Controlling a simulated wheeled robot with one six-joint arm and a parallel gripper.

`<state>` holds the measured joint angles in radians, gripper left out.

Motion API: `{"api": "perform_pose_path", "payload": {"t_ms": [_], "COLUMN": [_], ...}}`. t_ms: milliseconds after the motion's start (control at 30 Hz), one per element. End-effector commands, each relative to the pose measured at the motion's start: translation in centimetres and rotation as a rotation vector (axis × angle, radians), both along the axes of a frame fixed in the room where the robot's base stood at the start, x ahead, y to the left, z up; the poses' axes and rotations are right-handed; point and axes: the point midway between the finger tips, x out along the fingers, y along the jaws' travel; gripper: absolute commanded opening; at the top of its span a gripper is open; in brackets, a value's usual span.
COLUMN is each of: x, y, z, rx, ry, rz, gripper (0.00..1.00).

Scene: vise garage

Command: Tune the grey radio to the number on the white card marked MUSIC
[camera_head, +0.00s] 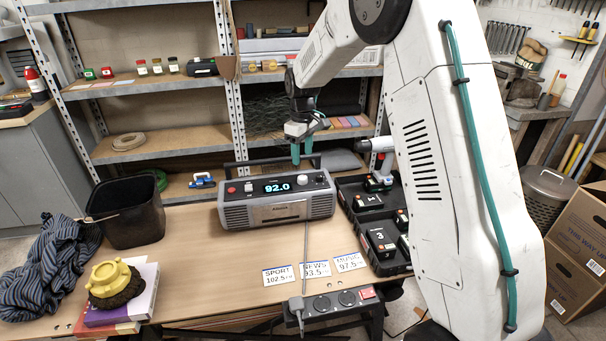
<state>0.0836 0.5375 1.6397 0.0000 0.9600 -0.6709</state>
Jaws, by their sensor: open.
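The grey radio (277,204) stands upright on the wooden bench, and its display (277,186) reads 92.0. The white card marked MUSIC (349,262) lies on the bench front right and reads 97.5. My gripper (302,158) is open and empty, pointing down above and behind the radio's right half. Whether its fingertips touch the radio's handle I cannot tell.
Cards marked SPORT (279,276) and NEWS (315,269) lie beside the MUSIC card. A black tool case (369,246) with a drill is right of the radio. A power strip (334,303) is at the front edge.

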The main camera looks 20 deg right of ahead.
Motion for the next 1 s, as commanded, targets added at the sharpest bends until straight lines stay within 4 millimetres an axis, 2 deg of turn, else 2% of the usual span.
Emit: {"api": "perform_pose_path", "payload": {"t_ms": [167,400,533,700,933,967,1000], "x": [-0.2,-0.3,-0.3,-0.3,-0.3,-0.3,-0.3], "y": [0.0,0.0,0.0,0.0,0.0,0.0,0.0], "z": [-1.6,-5.5,-7.1,-8.0,-8.0,-8.0,-8.0], "rx": [0.000,0.000,0.000,0.001,0.000,0.000,0.001], "ry": [0.005,0.006,0.006,0.004,0.004,0.004,0.004], "rz": [0.031,0.028,0.027,0.027,0.027,0.027,0.027], "gripper": [0.52,0.52,0.52,0.52,0.52,0.46,0.35]}}
